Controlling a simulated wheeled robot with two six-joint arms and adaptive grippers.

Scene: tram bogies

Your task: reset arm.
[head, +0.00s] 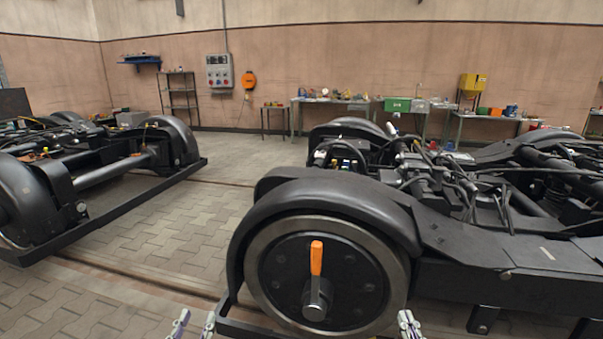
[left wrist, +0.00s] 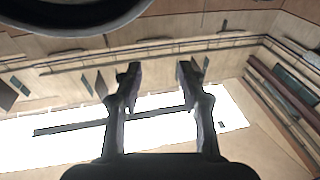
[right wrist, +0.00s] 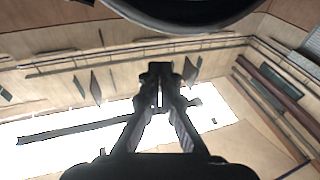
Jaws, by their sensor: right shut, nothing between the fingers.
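My left gripper (head: 194,324) shows at the bottom edge of the head view, left of the wheel. Its two fingers stand apart with nothing between them, as the left wrist view (left wrist: 158,75) also shows. My right gripper (head: 408,322) is at the bottom edge of the head view, just right of the wheel. In the right wrist view (right wrist: 161,72) its fingers are together and hold nothing. Most of both arms is outside the head view.
A tram bogie (head: 440,235) with a large wheel (head: 270,268) fills the right front. An orange-handled tool (head: 316,270) sits at the wheel's hub. Another bogie (head: 90,185) stands at left. Paved floor (head: 180,232) lies clear between them. Workbenches (head: 335,102) line the far wall.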

